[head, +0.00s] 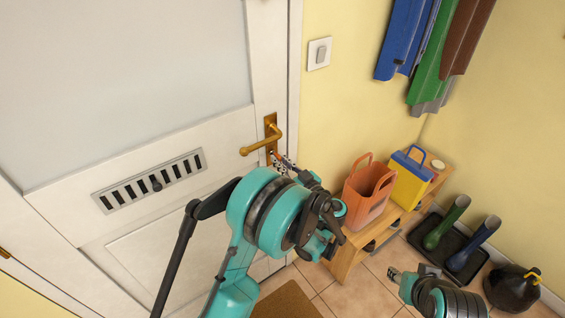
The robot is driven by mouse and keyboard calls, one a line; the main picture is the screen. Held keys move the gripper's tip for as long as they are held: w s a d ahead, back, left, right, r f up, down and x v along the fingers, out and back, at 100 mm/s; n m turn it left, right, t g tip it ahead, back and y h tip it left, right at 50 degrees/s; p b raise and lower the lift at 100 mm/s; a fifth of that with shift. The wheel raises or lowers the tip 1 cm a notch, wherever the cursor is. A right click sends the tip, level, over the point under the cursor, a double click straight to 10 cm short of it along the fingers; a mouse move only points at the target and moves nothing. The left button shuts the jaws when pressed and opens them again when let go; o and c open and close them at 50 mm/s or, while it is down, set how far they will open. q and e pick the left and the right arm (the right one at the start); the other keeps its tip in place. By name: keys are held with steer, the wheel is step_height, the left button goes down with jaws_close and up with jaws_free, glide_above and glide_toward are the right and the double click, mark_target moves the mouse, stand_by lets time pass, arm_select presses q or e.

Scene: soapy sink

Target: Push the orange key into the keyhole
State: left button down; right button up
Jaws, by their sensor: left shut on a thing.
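The white door (185,195) has a brass handle (262,140) on a brass plate (270,124). My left gripper (284,163) is just below the handle, close to the lower part of the plate. It is shut on the orange key, of which only a small orange bit (281,156) shows at the fingertips. The keyhole is hidden or too small to make out, so I cannot tell whether the key touches it. My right gripper (394,274) is low at the right, above the tiled floor and away from the door; its jaw state is unclear.
A wooden bench (347,258) right of the door bears an orange bag (368,196) and a yellow and blue bag (409,183). Boots (446,223) stand on a dark tray (423,228). A dark round object (512,288) sits at the lower right. Coats (405,40) hang above.

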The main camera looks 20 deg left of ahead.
arm_select(q)
steer(key=shift+w+a, duration=0.15)
steer(key=shift+a, duration=0.05)
steer(key=c, duration=1.5)
jaws_free()
steer(key=shift+c, duration=0.2)
steer(key=v, duration=1.2)
